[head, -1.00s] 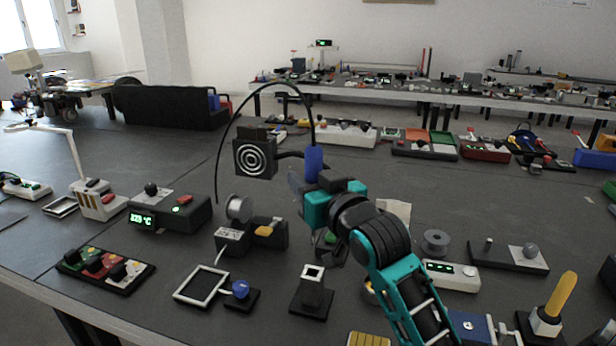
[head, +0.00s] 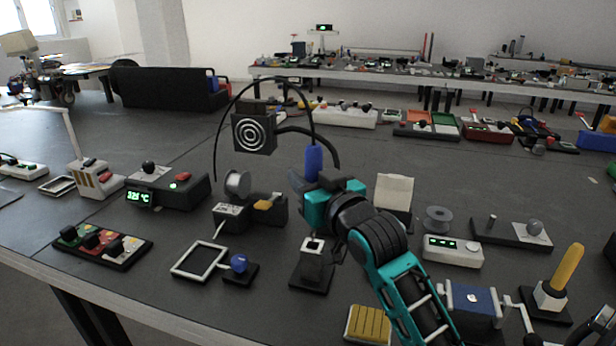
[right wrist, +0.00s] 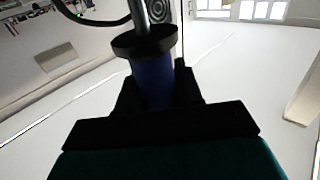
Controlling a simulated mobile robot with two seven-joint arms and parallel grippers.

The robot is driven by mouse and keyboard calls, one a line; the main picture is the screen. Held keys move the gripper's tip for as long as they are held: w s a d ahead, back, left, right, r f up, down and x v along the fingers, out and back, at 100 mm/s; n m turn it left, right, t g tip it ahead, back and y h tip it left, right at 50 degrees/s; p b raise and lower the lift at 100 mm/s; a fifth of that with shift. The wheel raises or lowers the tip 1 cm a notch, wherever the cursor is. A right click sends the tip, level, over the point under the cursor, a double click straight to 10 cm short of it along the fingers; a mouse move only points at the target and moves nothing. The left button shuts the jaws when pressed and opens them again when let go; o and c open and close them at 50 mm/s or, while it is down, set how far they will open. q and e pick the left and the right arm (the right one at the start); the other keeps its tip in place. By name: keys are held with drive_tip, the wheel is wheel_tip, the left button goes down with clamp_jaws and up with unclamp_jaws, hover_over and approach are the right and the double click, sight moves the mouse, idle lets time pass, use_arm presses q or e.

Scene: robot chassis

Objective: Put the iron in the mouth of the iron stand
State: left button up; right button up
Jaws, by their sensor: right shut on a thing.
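My right gripper (head: 308,183) is shut on the iron (head: 314,158), whose blue handle stands roughly upright between the fingers. A thin black cord arcs left from the handle's top in the head view. In the right wrist view the iron's handle (right wrist: 153,82) has a black collar and a grey metal shaft; the tip is out of view. In the head view the shaft is hidden by the gripper. The iron stand appears to be the dark upright block (head: 311,266) with a pale square-rimmed opening, just below the gripper in the picture and apart from it. My left gripper is not in view.
A black box with white rings (head: 253,134) stands behind left of the gripper. A spool holder (head: 250,211), a temperature unit (head: 168,192) and an empty frame (head: 200,261) lie to the left. A yellow ribbed pad (head: 368,324) and a blue device (head: 473,302) are near the front right.

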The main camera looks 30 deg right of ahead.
use_arm(q)
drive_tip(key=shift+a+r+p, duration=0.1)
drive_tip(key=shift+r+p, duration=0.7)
drive_tip(key=shift+p, duration=0.05)
idle(1.3)
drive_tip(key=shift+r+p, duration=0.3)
use_arm(e)
drive_tip(key=shift+r, duration=0.1)
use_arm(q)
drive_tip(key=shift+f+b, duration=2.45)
use_arm(e)
drive_tip(key=shift+f, duration=4.25)
drive_tip(key=o, duration=1.1)
drive_tip(key=shift+c, duration=0.2)
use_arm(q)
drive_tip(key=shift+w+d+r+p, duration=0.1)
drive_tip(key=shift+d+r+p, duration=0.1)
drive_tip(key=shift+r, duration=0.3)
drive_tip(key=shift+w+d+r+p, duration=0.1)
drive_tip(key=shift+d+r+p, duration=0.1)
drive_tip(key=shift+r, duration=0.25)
use_arm(e)
drive_tip(key=s+a, duration=0.1)
drive_tip(key=s, duration=1.2)
